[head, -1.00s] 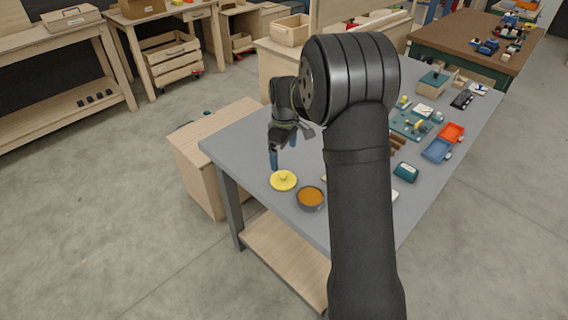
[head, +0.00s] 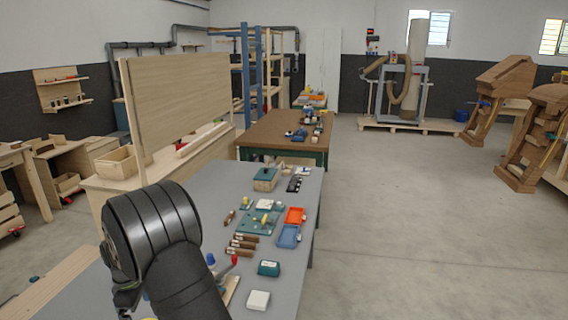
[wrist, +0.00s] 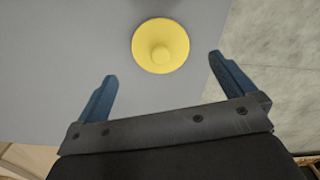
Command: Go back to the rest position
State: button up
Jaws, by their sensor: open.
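My gripper (wrist: 163,88) shows in the wrist view with its two blue fingers spread wide and nothing between them. A yellow round lid with a knob (wrist: 160,46) lies on the grey table (wrist: 60,70) ahead of the fingertips, apart from them.
A brown-topped table (head: 270,130) stands behind. Open floor lies to the right.

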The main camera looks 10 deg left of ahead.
notch_tip(320, 180, down, 6)
jog(key=shift+f, duration=0.15)
jog(key=shift+r, duration=1.95)
jog(key=shift+f, duration=0.1)
